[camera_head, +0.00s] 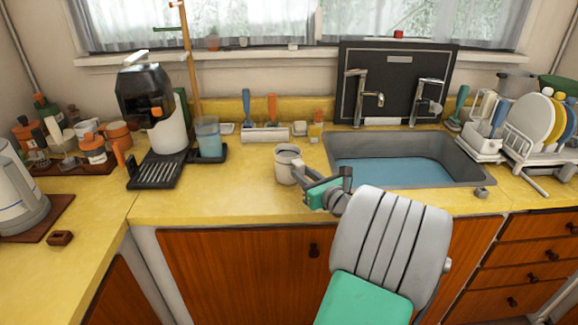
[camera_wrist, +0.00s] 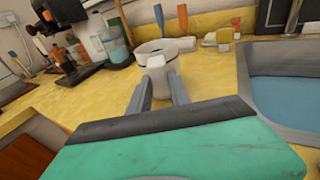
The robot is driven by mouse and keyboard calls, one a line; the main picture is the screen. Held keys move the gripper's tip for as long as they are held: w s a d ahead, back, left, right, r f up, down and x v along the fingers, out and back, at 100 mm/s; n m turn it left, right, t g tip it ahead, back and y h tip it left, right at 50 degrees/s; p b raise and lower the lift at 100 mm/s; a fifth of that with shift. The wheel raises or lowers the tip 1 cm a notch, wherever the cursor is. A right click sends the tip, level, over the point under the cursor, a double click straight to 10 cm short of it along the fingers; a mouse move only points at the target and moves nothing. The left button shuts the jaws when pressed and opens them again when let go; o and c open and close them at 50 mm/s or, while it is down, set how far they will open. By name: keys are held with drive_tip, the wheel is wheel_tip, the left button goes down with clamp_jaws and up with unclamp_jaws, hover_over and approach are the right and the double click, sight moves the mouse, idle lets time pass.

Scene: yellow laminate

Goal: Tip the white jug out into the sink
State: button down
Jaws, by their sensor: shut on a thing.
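The white jug (camera_head: 288,165) is upright at the counter's front, left of the sink. Whether its base touches the counter is hard to tell. My gripper (camera_head: 305,181) reaches it from the front right and is shut on its handle side. In the wrist view the jug (camera_wrist: 178,44) shows its round rim beyond the fingers (camera_wrist: 160,82), with the pale handle between them. Its contents are not visible. The grey sink (camera_head: 462,157) lies to the right with blue water in it; its edge also shows in the wrist view (camera_wrist: 244,82).
A coffee machine (camera_head: 150,100) and a blue cup (camera_head: 208,138) stand to the left. Several brushes and a white holder (camera_head: 265,133) are behind the jug. Two taps (camera_head: 424,100) rise behind the sink. A dish rack (camera_head: 515,150) with plates stands to the right.

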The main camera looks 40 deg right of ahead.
wheel_tip(320, 180, up, 7)
drive_tip(key=p, duration=0.8)
idle(0.4)
